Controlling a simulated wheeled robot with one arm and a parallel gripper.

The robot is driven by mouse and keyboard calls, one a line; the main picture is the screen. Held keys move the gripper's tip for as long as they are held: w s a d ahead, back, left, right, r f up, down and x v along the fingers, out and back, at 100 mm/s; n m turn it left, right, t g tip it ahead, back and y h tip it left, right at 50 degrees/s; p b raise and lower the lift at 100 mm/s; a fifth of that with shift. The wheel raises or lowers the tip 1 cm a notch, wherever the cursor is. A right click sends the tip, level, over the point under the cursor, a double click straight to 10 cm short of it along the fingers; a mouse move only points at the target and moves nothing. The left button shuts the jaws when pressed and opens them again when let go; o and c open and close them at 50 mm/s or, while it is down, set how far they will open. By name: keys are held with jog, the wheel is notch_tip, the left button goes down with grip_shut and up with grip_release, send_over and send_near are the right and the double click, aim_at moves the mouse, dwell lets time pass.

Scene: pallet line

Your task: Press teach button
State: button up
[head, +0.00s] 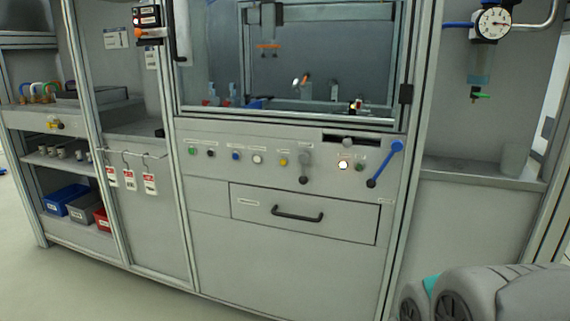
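A grey control panel (222,175) runs across the front of the machine below its window. It carries a row of small controls: a green button (192,151), a black one (210,153), a blue one (236,156), a white one (257,159) and a yellow one (283,162). Further right are a lit white button (343,165) and a green one (360,167). The small labels are too small to read, so I cannot tell which is the teach button. Grey parts of my own arm show at the lower right; my gripper is not in view.
A blue lever (385,163) sticks out at the panel's right end, and a grey lever (304,160) stands beside the yellow button. A drawer (305,214) with a black handle is below. Bins (84,207) and red tags (129,179) are left. The floor at lower left is clear.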

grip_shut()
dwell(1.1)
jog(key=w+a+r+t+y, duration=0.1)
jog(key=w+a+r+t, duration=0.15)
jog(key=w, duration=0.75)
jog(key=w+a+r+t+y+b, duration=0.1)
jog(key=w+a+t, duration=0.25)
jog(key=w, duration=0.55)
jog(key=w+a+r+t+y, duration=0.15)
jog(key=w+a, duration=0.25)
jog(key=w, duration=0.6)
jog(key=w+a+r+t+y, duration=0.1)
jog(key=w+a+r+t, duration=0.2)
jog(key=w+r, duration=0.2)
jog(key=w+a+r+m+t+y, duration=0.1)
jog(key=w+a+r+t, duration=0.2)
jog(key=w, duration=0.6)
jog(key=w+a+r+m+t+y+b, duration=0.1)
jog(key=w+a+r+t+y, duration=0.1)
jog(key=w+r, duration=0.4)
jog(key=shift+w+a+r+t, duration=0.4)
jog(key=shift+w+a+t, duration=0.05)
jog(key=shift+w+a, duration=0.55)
